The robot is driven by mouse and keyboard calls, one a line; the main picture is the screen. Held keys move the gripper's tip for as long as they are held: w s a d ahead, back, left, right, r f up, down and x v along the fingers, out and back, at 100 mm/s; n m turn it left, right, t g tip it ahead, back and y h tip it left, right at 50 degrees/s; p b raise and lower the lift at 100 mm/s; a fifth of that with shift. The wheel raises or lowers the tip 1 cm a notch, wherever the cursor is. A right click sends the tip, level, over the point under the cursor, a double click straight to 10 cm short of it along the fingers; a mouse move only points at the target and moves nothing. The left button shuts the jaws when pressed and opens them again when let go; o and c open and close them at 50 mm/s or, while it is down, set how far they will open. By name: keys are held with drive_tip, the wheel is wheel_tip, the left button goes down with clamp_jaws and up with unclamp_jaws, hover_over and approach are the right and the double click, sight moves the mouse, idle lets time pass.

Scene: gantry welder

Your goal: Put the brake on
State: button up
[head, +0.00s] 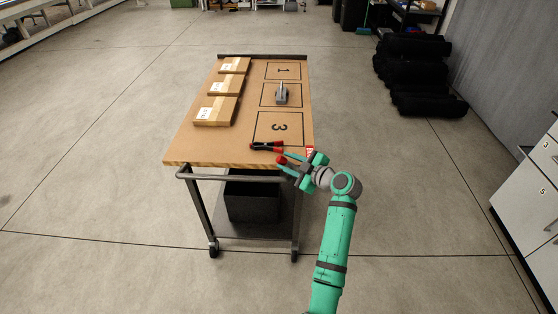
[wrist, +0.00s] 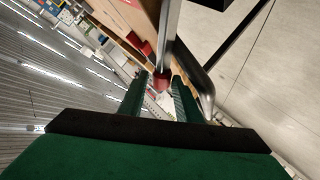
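The cart (head: 180,152) has a wooden top and a dark frame on casters. A red knob (head: 281,160) shows at its near edge, close to the right corner, and looks like the end of a brake lever. My gripper (head: 293,168) is at that edge, right beside the knob. In the wrist view my gripper (wrist: 160,88) has its two green fingers apart, with the red knob (wrist: 161,81) in line with the gap. I cannot tell whether the knob is between the fingertips or just beyond them. The lever's shaft is mostly hidden.
A red-and-black tool (head: 266,146) lies on the cart top near the knob. Several cardboard boxes (head: 215,111) line its left side, and a grey metal object (head: 281,94) sits in the middle marked square. A handle bar (head: 230,176) runs along the near end.

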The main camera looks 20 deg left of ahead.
sight(283, 161)
drive_tip(key=shift+w+a+f, duration=0.15)
drive_tip(key=shift+w+a, duration=0.05)
drive_tip(key=shift+a, duration=0.45)
drive_tip(key=shift+w+a+f, duration=0.15)
drive_tip(key=shift+w+a, duration=0.05)
drive_tip(key=shift+a, duration=0.4)
drive_tip(key=shift+w+a+f, duration=0.15)
drive_tip(key=shift+w+a, duration=0.05)
drive_tip(key=shift+a, duration=0.45)
drive_tip(key=shift+d, duration=0.1)
clamp_jaws()
